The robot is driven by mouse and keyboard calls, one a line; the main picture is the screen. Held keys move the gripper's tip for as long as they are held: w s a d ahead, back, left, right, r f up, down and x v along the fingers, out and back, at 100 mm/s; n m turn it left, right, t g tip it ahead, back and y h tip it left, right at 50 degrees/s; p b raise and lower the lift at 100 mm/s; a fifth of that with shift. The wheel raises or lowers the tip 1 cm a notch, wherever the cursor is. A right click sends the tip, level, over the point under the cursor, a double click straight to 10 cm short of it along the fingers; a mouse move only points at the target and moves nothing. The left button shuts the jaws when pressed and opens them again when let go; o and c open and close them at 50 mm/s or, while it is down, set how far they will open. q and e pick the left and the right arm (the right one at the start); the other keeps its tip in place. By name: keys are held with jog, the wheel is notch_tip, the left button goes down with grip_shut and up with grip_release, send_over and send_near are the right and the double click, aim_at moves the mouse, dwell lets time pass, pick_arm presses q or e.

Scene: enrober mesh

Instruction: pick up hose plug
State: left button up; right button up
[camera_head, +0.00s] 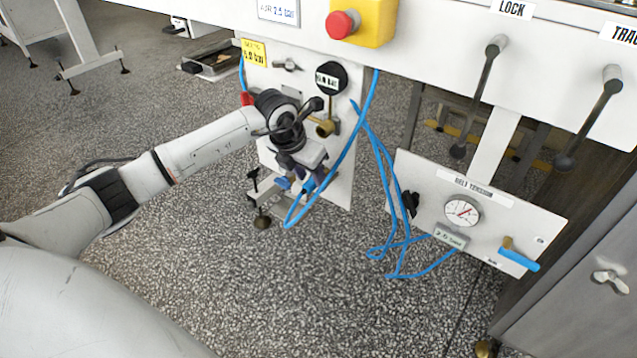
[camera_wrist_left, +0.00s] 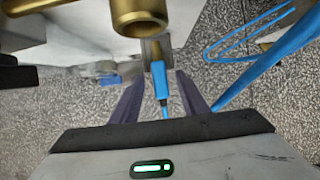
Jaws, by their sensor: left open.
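The blue hose plug (camera_wrist_left: 159,82) shows in the left wrist view, pointing down from a metal fitting, with a thin blue end below it. My left gripper (camera_head: 297,186) hangs low in front of the white valve panel in the head view. In the left wrist view its two dark fingers (camera_wrist_left: 160,92) are open, one on each side of the plug in the picture, with gaps to both. I cannot tell the depth between them. In the head view the plug is hard to make out behind the gripper. My right gripper is not in view.
A brass fitting (camera_wrist_left: 138,22) is close above the plug in the wrist view. A blue hose (camera_head: 348,158) loops right beside my gripper. The belt tension panel (camera_head: 410,180) with gauge and blue-handled valve stands to the right. The speckled floor (camera_head: 300,300) below is clear.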

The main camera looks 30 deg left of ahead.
pick_arm(q)
jog(key=shift+w+f, duration=0.15)
jog(key=shift+f, duration=0.1)
jog(key=shift+r, duration=0.1)
grip_shut()
